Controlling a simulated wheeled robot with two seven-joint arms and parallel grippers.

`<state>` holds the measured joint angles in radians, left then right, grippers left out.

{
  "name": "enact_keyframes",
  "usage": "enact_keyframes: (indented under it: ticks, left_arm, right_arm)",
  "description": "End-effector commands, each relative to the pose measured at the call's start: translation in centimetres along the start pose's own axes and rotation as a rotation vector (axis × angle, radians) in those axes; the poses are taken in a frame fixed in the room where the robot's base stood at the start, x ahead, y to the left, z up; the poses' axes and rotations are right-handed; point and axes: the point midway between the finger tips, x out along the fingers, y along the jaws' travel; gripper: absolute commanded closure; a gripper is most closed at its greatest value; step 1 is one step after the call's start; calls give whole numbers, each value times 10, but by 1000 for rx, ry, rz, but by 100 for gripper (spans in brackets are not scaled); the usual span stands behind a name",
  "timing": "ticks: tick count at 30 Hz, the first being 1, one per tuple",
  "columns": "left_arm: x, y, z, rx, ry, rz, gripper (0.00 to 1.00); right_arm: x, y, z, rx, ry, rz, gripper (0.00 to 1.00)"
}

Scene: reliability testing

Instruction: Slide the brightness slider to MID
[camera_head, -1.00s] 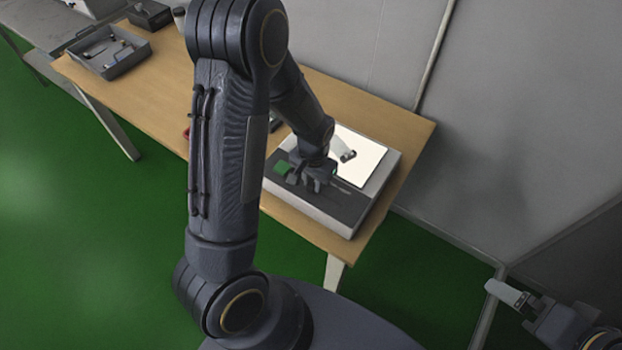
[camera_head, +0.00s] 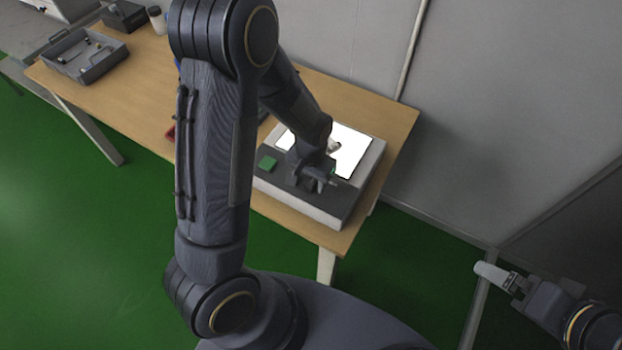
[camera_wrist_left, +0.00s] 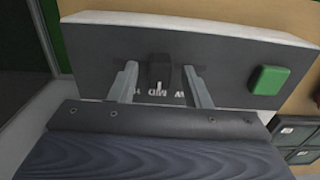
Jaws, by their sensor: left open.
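The light box (camera_head: 330,210) stands at the table's right end, with a dark control strip along its front and a bright white panel (camera_head: 352,150). In the left wrist view, the black slider knob (camera_wrist_left: 160,70) stands on the dark strip. Its white mark is at the MID label (camera_wrist_left: 155,92), as far as the small, partly covered lettering shows. My left gripper (camera_head: 318,181) is over the strip and open, its two fingers on either side of the knob with visible gaps. The head view hides the knob behind the gripper. My right gripper (camera_head: 492,273) is off the table at lower right; its jaw gap is unclear.
A green square button (camera_wrist_left: 268,80) sits on the strip beside the slider; it also shows in the head view (camera_head: 267,163). A grey tray (camera_head: 85,58) with small parts and a dark box (camera_head: 125,16) are at the table's far left. A grey wall is behind.

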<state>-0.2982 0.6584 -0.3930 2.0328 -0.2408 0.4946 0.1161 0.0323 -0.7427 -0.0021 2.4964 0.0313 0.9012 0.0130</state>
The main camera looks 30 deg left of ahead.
Motion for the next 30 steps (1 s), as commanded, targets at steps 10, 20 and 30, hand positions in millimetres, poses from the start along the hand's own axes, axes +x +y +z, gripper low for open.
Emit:
enact_keyframes:
  ticks: [10, 20, 30]
  left_arm:
    - [-54, 0, -2, 0, 8, 2, 56]
    - [-76, 0, 0, 0, 1, 0, 56]
    - [-76, 0, 0, 0, 0, 0, 56]
  right_arm:
    - [2, 1, 1, 0, 0, 0, 0]
    - [2, 1, 1, 0, 0, 0, 0]
    - [2, 1, 1, 0, 0, 0, 0]
